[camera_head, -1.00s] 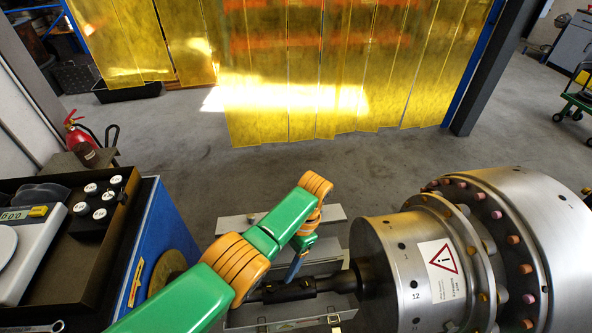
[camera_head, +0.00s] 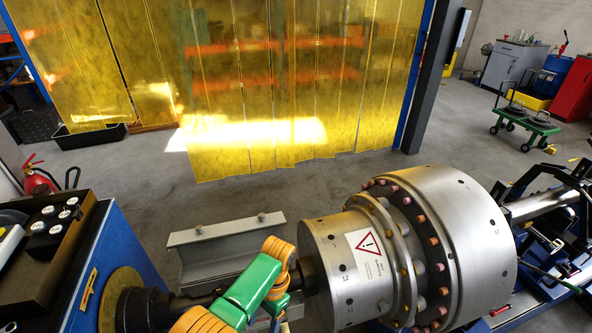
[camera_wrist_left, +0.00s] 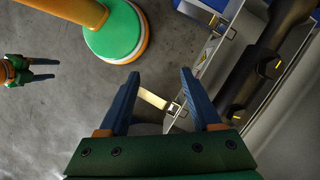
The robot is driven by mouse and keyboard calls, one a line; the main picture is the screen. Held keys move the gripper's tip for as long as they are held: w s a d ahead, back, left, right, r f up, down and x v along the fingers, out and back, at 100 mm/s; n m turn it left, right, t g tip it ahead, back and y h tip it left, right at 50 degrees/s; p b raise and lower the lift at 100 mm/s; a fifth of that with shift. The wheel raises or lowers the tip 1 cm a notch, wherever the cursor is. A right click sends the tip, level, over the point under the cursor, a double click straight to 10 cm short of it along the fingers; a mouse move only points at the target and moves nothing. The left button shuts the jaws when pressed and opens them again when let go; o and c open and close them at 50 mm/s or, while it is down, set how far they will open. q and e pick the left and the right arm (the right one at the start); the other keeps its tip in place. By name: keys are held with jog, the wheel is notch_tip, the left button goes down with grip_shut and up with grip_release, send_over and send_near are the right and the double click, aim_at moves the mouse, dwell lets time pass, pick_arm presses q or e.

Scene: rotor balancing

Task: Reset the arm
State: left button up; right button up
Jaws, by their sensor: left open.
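My left arm's green and orange links (camera_head: 252,285) reach in from the bottom of the head view, in front of the dark shaft and the silver rotor (camera_head: 323,262). The left gripper is mostly cut off or hidden there. In the left wrist view my left gripper (camera_wrist_left: 158,72) has its two blue fingers spread apart with nothing between them, above the floor beside the machine's edge. My right gripper (camera_wrist_left: 48,69) shows small at the left of the wrist view, its dark fingers apart and empty.
A blue machine housing (camera_head: 125,255) with a dark tray (camera_head: 75,240) stands at left. A grey metal beam (camera_head: 226,240) lies behind the shaft. Yellow strip curtains (camera_head: 270,90) hang behind. A green trolley (camera_head: 530,120) stands back right. Floor between curtain and machine is clear.

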pick_arm(q)
jog(key=s+a+f+n+t+h, duration=0.1)
jog(key=s+a+f+n, duration=0.1)
jog(key=s+f, duration=0.6)
jog(key=s+a+f+n+t+h, duration=0.15)
jog(key=s+f, duration=0.25)
jog(key=f, duration=0.7)
jog(key=s+a+f+n, duration=0.1)
jog(key=s+a+f, duration=0.2)
jog(key=s, duration=0.5)
jog(key=s+a+f+n+t, duration=0.1)
jog(key=s+a+f, duration=0.1)
jog(key=s+a, duration=0.3)
jog(key=s, duration=0.2)
jog(key=shift+s+f, duration=0.4)
pick_arm(e)
jog(key=shift+w+a, duration=0.15)
jog(key=shift+w, duration=0.05)
pick_arm(q)
jog(key=shift+n+t, duration=0.25)
pick_arm(e)
jog(key=shift+a, duration=0.1)
